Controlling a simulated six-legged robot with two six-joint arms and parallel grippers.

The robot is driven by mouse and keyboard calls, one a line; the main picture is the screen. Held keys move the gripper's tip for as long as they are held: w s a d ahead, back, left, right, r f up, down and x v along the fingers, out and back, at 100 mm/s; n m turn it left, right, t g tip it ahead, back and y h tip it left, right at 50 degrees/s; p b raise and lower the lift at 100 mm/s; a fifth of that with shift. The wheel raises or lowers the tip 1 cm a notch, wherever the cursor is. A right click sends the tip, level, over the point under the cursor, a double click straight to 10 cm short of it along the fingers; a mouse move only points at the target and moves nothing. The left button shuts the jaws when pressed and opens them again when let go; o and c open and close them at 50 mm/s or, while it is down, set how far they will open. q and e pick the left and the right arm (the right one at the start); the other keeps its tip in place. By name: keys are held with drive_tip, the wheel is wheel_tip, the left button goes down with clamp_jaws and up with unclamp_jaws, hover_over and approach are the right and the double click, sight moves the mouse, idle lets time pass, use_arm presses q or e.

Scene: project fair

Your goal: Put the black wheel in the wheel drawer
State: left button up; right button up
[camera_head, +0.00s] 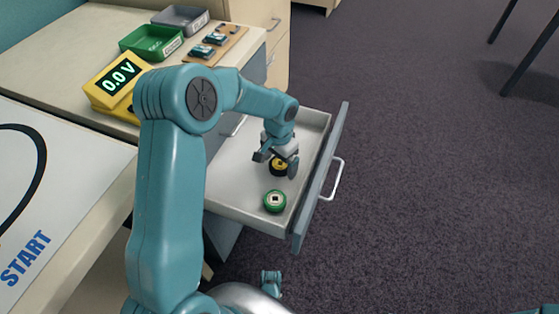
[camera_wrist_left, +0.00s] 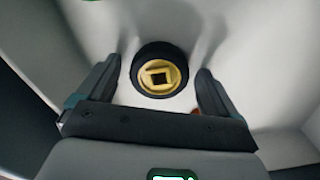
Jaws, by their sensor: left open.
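The black wheel (camera_head: 279,167) with a yellow hub lies on the floor of an open drawer (camera_head: 236,162). It also shows in the left wrist view (camera_wrist_left: 158,72), between and just beyond the two fingers. My left gripper (camera_head: 275,165) is inside the drawer, pointing down over the wheel, with its fingers apart on either side of it. In the left wrist view the fingers (camera_wrist_left: 160,92) are spread, with gaps to the wheel. A green wheel (camera_head: 275,201) lies in the same drawer, nearer the front. Whether the drawer carries a label cannot be seen.
The drawer front (camera_head: 322,178) with its handle (camera_head: 333,180) stands pulled out over the carpet. On the desk are a yellow meter (camera_head: 114,82) reading 0.0 V, a green tray (camera_head: 151,41), a grey tray (camera_head: 181,19) and a wooden board (camera_head: 222,41) with small parts.

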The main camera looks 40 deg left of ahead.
use_arm(q)
wheel_tip(320, 180, up, 12)
drive_tip(key=p, duration=0.4)
drive_tip(key=shift+r, duration=0.15)
drive_tip(key=shift+s, duration=0.1)
